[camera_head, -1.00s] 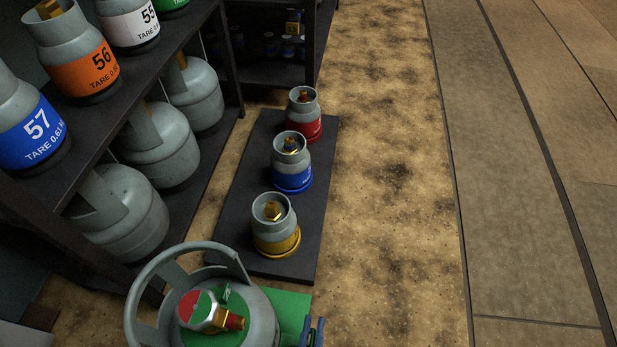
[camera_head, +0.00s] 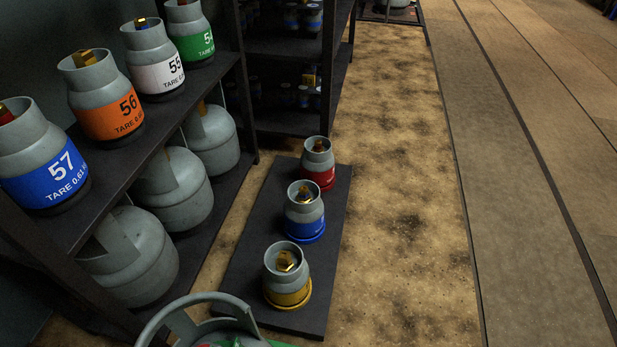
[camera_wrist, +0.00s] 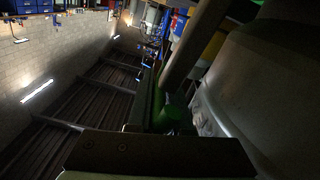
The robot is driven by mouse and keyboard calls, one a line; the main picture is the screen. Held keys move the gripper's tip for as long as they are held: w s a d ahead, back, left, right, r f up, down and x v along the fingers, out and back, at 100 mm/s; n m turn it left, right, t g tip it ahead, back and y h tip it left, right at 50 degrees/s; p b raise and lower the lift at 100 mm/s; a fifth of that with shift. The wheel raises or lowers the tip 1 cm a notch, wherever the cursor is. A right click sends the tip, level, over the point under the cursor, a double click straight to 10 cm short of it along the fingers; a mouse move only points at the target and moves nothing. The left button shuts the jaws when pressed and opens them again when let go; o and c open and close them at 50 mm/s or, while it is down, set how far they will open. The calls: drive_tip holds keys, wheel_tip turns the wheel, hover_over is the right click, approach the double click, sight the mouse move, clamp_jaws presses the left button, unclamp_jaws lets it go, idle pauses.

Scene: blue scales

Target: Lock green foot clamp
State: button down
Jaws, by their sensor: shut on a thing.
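A large grey gas cylinder with a ring collar (camera_head: 190,312) is cut off at the bottom of the head view, with a sliver of green (camera_head: 282,344) beside it. In the wrist view, a big grey rounded body (camera_wrist: 275,85) fills the right side. A green part (camera_wrist: 172,117), seemingly the green foot clamp, shows at the centre. My gripper (camera_wrist: 160,138) shows as a dark bolted block at the bottom of the wrist view, shut on the green part. The exact contact is hidden and dark. My gripper is not visible in the head view.
Three small cylinders with yellow (camera_head: 287,277), blue (camera_head: 305,213) and red (camera_head: 318,165) bands stand on a dark mat (camera_head: 235,270). A shelf (camera_head: 112,185) with numbered cylinders lies left. The floor (camera_head: 395,250) to the right is clear.

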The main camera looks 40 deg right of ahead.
drive_tip(key=c, duration=0.9)
unclamp_jaws()
drive_tip(key=shift+s+f, duration=0.15)
drive_tip(key=shift+f, duration=0.15)
drive_tip(key=shift+r, duration=0.1)
wheel_tip(320, 180, up, 10)
drive_tip(key=p, duration=0.8)
